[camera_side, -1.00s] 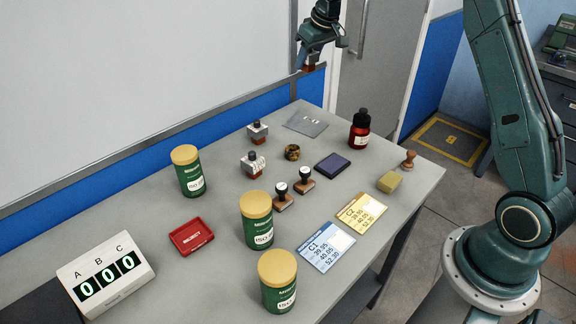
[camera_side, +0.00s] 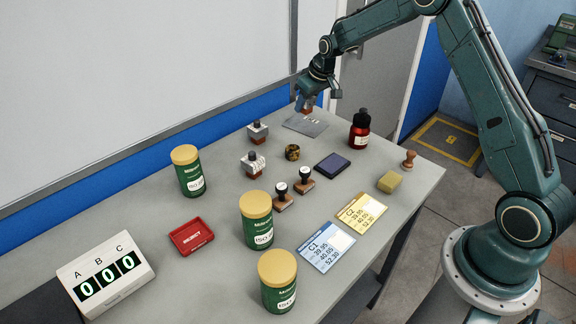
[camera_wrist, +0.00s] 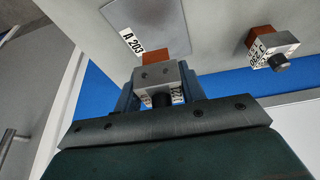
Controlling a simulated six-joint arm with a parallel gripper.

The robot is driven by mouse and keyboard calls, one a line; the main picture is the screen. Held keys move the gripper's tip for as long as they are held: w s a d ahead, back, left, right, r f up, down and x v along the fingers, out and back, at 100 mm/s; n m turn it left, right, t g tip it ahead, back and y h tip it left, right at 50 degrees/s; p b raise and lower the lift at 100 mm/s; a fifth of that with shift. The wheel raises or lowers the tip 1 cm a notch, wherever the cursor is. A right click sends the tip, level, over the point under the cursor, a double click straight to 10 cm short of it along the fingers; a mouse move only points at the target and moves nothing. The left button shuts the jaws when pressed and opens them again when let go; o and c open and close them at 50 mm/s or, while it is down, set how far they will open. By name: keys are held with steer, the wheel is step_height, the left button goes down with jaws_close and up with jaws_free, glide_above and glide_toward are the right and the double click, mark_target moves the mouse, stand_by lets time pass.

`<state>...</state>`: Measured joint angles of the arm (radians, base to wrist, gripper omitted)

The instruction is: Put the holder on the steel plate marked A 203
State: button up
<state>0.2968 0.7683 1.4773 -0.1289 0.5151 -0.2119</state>
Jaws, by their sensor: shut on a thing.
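My gripper (camera_side: 304,100) is shut on a holder (camera_side: 309,106), a grey metal block with an orange-brown base. In the wrist view the held holder (camera_wrist: 155,72) sits between the two fingers, its label partly hidden. The steel plate (camera_side: 309,127) is a thin grey sheet at the far end of the table. In the wrist view the plate (camera_wrist: 158,18) shows the label A 203 along its edge. The held holder is over the labelled end of the plate, seemingly just above it; I cannot tell whether they touch.
Two similar holders (camera_side: 257,132) (camera_side: 252,164) stand left of the plate. A dark ring-shaped item (camera_side: 292,152), a dark ink pad (camera_side: 332,163) and a red bottle (camera_side: 360,130) stand in front and to the right. The blue wall panel (camera_side: 150,145) is close behind.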

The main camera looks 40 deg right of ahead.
mark_target(306, 113)
steer(key=shift+f, duration=2.1)
steer(key=shift+f, duration=0.15)
steer(key=o, duration=1.3)
steer(key=v, duration=1)
steer(key=shift+s+r, duration=0.15)
steer(key=shift+r, duration=0.1)
steer(key=shift+v, duration=0.85)
steer(key=shift+r, duration=0.1)
